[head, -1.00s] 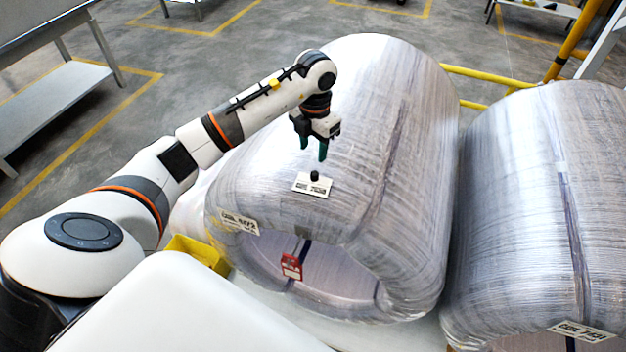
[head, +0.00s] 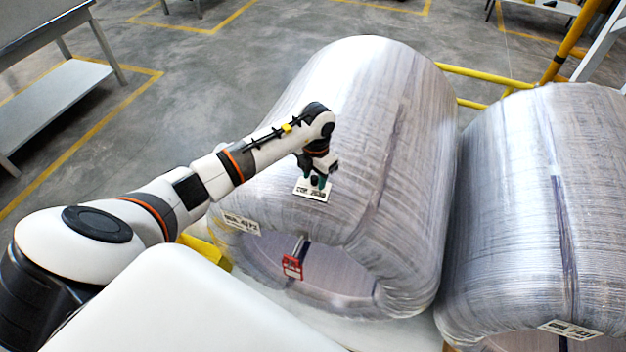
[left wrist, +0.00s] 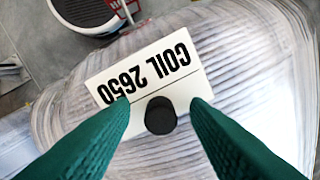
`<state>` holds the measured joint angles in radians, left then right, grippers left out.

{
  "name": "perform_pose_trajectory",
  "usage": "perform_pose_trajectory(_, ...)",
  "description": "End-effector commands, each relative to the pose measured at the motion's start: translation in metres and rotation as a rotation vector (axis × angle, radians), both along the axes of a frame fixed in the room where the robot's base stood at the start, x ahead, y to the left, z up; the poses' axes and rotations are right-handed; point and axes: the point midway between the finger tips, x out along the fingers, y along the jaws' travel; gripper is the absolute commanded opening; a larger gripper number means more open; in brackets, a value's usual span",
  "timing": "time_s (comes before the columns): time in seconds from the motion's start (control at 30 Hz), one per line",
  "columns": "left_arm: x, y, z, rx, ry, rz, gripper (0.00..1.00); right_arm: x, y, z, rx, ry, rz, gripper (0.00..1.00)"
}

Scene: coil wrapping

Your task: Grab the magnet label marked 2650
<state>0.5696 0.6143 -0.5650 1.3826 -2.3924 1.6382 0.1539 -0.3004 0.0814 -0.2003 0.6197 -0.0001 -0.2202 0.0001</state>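The magnet label (head: 312,191) is a white plate with a black knob, lying on the upper front of the wrapped coil (head: 350,110). In the left wrist view the label (left wrist: 185,52) reads "COIL 2650", and its black knob (left wrist: 160,115) sits between the two green fingertips. My left gripper (head: 319,183) is down at the label; the fingers (left wrist: 160,108) are open, one on each side of the knob, with gaps showing. My right gripper is not in view.
Another label (head: 241,223) is on the same coil's front edge. A red tag (head: 292,267) hangs at the coil's opening. A second wrapped coil (head: 520,200) with its own label (head: 570,330) stands at the right. Yellow rails (head: 485,77) run behind.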

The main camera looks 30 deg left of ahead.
Motion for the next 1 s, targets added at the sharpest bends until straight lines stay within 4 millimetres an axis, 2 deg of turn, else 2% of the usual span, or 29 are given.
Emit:
perform_pose_trajectory(0.03,0.0,0.0,0.0,0.0,0.0,0.0,0.34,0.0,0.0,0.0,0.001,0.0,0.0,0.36)
perform_pose_trajectory(0.23,0.0,0.0,0.001,0.0,0.0,0.0,0.01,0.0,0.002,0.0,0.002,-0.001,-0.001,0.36)
perform_pose_trajectory(0.57,0.001,0.001,0.005,0.001,-0.002,0.001,0.0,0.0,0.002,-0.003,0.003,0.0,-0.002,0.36)
perform_pose_trajectory(0.67,0.001,0.001,0.018,0.001,-0.004,0.0,0.0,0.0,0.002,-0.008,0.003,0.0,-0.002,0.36)
perform_pose_trajectory(1.0,0.001,0.0,0.082,0.001,-0.004,-0.001,0.0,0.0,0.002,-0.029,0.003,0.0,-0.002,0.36)
